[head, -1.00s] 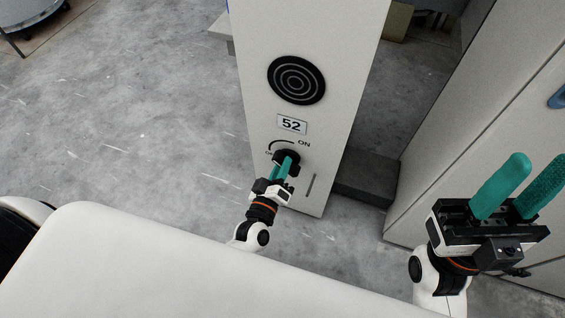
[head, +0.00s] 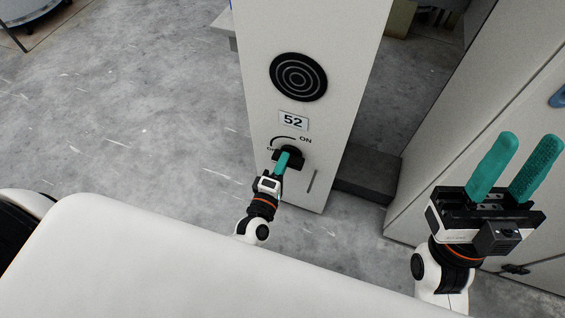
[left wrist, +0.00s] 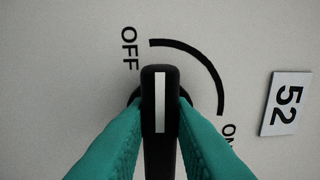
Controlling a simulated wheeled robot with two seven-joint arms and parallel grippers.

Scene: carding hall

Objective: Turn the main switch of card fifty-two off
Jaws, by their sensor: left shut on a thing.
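The main switch (head: 295,160) is a black rotary handle on a pale cabinet post (head: 333,90), below a "52" plate (head: 293,121). My left gripper (head: 283,160) is on the switch, with its teal fingers shut on both sides of the handle (left wrist: 160,78). In the left wrist view the handle's white line points straight up, to the OFF end of the printed arc (left wrist: 195,58). The ON end is to the right of it. The switch base is mostly hidden behind the handle and fingers. My right gripper (head: 528,140) is open and empty at the right.
A round black grille (head: 298,77) is above the plate. A large pale cabinet (head: 490,120) with a blue handle (head: 557,97) stands at the right, close to my right gripper. A dark low block (head: 366,173) lies between the two. The grey floor at the left is largely clear.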

